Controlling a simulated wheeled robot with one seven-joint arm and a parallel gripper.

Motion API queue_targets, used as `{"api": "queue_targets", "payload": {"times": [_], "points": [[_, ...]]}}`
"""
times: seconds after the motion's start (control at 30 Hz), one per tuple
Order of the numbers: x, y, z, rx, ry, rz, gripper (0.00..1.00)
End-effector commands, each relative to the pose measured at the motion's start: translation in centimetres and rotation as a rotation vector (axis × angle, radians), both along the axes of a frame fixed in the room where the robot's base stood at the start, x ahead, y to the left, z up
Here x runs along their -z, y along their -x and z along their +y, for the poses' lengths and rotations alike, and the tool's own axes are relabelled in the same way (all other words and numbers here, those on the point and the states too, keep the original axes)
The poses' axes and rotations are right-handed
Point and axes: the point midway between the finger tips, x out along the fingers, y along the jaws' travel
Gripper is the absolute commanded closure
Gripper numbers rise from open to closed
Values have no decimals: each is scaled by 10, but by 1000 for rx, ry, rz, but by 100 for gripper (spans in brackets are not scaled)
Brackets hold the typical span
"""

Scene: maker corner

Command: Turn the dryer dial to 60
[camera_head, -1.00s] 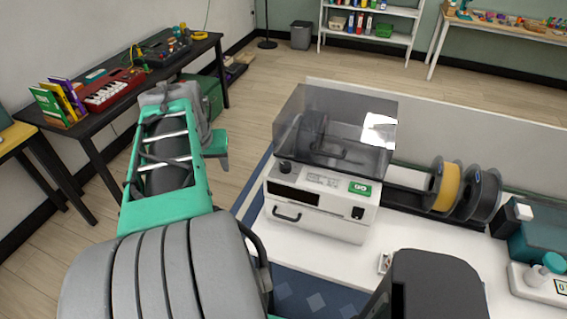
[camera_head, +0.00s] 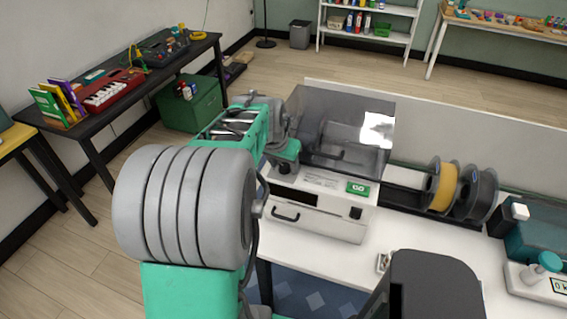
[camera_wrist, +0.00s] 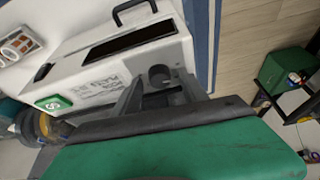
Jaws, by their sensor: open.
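The dryer (camera_head: 320,219) is a white box under a smoky clear lid (camera_head: 345,110), standing on the white table. Its round dark dial (camera_wrist: 159,74) is on the face with a black display strip (camera_wrist: 131,40) and a green label (camera_wrist: 54,103). My gripper (camera_wrist: 160,90) is open in the wrist view, with one finger on each side of the dial. I cannot tell whether the fingers touch it. In the head view my gripper (camera_head: 286,160) is over the dryer's left front corner and mostly covers the dial. Dial markings are too small to read.
Yellow and dark filament spools (camera_head: 442,188) stand right of the dryer. A teal device (camera_head: 535,240) is at the far right.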

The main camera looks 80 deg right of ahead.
Motion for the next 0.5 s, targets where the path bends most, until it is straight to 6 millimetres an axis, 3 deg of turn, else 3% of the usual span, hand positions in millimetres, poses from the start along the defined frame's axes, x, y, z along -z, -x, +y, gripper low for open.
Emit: {"api": "queue_targets", "payload": {"times": [0.07, 0.5], "points": [[0, 0, 0, 0, 0, 0, 50], [-1, 0, 0, -1, 0, -1, 86]]}}
